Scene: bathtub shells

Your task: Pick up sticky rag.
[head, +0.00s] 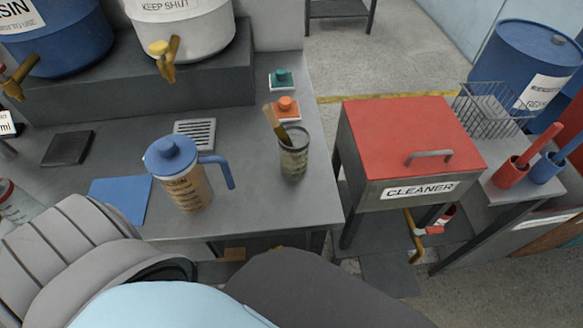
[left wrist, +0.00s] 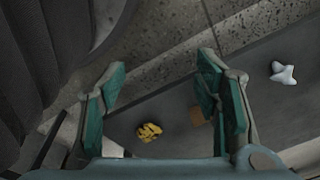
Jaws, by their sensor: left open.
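In the left wrist view, a crumpled yellow, dark-marked cloth-like lump (left wrist: 149,132) lies on a dark grey surface. A pale crumpled cloth-like piece (left wrist: 284,72) lies on the same surface, further right. I cannot tell which of the two is the sticky rag. My left gripper (left wrist: 162,68) is open with green finger pads, and nothing is between its fingers. The yellow lump shows between the fingers' bases, apart from them; the pale piece is outside the right finger. In the head view neither lump is seen, and my right gripper is not in view.
A brown flat piece (left wrist: 197,117) lies beside the yellow lump. In the head view, a resin jug (head: 182,178) and a brush cup (head: 293,158) stand near the bench's front edge. A red-lidded cleaner box (head: 385,185) stands right of the bench, across a gap.

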